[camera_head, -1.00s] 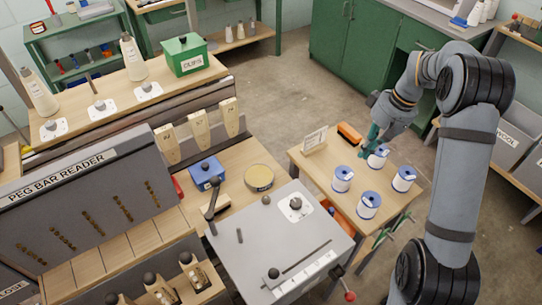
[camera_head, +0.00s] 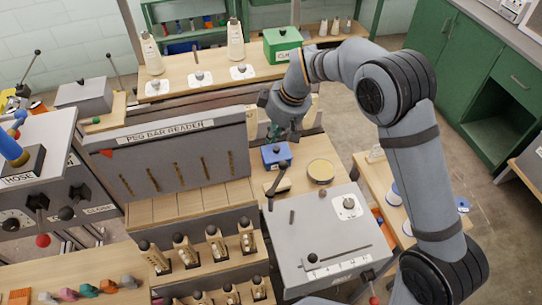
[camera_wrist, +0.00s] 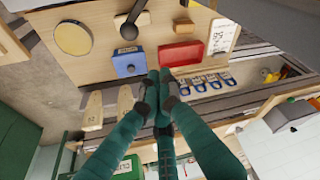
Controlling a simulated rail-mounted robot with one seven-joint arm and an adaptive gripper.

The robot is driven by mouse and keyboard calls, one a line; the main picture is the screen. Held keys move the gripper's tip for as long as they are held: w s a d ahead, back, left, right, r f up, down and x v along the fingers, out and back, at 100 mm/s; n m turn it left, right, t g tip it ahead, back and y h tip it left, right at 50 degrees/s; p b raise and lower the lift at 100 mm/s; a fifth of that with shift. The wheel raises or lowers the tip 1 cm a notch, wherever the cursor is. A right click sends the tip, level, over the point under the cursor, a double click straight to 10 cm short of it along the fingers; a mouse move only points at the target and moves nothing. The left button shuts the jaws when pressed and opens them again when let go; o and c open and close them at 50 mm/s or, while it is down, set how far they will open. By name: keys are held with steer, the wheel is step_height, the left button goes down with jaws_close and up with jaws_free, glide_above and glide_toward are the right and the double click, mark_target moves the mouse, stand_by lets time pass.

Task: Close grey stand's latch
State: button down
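My gripper (camera_head: 277,131) hangs at the right end of the peg bar reader, just above and behind a small blue box (camera_head: 276,154). Its teal fingers come together in the wrist view (camera_wrist: 157,90), with nothing seen between them, close to the blue box (camera_wrist: 128,62). A grey slope-topped console (camera_head: 330,262) stands in front, with a slot, a black knob and a white plate. A dark lever (camera_head: 274,184) stands at its back left corner and shows in the wrist view (camera_wrist: 130,30). I cannot tell which part is the grey stand's latch.
The grey peg bar reader (camera_head: 188,160) stands left of my gripper. A round yellow tin (camera_head: 320,170) sits right of the blue box. A red box (camera_wrist: 183,53) lies beside it in the wrist view. A green box (camera_head: 282,44) stands on the back shelf.

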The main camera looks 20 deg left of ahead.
steer(key=p, duration=0.6)
glide_above(278, 177)
steer(key=w+a, duration=0.2)
steer(key=w, duration=0.1)
step_height(278, 177, down, 8)
steer(key=shift+w+f, duration=0.15)
steer(key=shift+f, duration=0.2)
steer(key=shift+a, duration=0.1)
steer(key=shift+d, duration=0.2)
